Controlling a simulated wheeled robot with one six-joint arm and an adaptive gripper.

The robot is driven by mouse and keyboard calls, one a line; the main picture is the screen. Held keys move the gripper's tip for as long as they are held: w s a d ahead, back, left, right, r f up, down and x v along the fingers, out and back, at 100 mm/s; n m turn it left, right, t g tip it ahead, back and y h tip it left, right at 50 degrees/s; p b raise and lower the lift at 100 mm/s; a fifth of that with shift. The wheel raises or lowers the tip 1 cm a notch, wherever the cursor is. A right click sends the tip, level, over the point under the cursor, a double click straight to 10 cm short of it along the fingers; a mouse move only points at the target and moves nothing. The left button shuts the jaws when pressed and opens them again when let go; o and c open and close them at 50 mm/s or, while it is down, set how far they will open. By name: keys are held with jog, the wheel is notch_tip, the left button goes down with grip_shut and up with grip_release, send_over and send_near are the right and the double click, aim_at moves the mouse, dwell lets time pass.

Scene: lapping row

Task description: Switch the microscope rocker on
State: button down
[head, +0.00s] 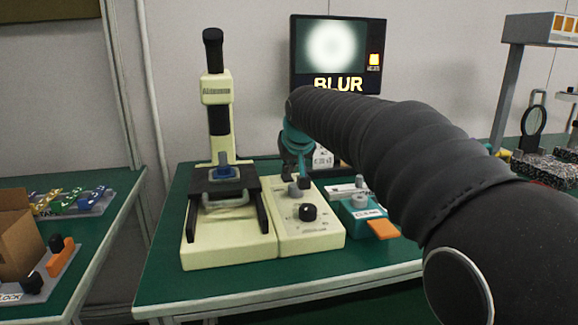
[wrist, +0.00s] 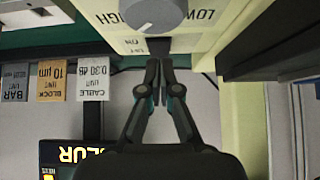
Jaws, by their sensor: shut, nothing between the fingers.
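The cream microscope (head: 217,100) stands on the green bench with a dark stage. Its cream control box (head: 322,235) is joined at its right side and carries a black knob (head: 308,212) and a smaller grey knob (head: 293,189). In the wrist view a grey knob (wrist: 152,12) sits between LOW and HIGH labels, with a small label ending in "ON" below it. My gripper (wrist: 159,62) is shut and empty, its fingertips at the box's rear edge near a dark patch. I cannot tell whether that patch is the rocker, or its position; fingertip contact is also unclear.
A monitor (head: 338,55) behind shows a blurred bright disc and BLUR. A teal box with an orange tab (head: 384,229) stands right of the control box. Labelled tags (wrist: 50,82) hang near my gripper. My dark arm covers the bench's right side.

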jog(key=r+p, duration=0.1)
jog(key=r, duration=0.1)
jog(key=r+p, duration=0.1)
jog(key=r, duration=0.1)
jog(key=shift+s+r, duration=0.2)
jog(key=shift+r, duration=0.05)
jog(key=s+f+v, duration=0.1)
jog(key=v, duration=0.8)
jog(key=shift+s+d+b, duration=0.25)
jog(key=shift+s+b, duration=0.1)
jog(key=shift+s, duration=0.1)
jog(key=shift+f, duration=0.15)
jog(key=s+d+f+m+g, duration=0.1)
jog(key=s+d+f, duration=0.3)
jog(key=s+f, duration=0.4)
jog(key=s+d+f+h, duration=0.1)
jog(key=s+d+f, duration=0.4)
jog(key=s+f, duration=0.3)
jog(key=s+d+f+m+g, duration=0.1)
jog(key=s+d+f, duration=0.3)
jog(key=s, duration=0.9)
notch_tip(320, 180, down, 4)
jog(key=shift+d+r+m+g+h, duration=0.1)
jog(key=shift+d+m+g+h, duration=0.2)
jog(key=shift+d+h, duration=0.1)
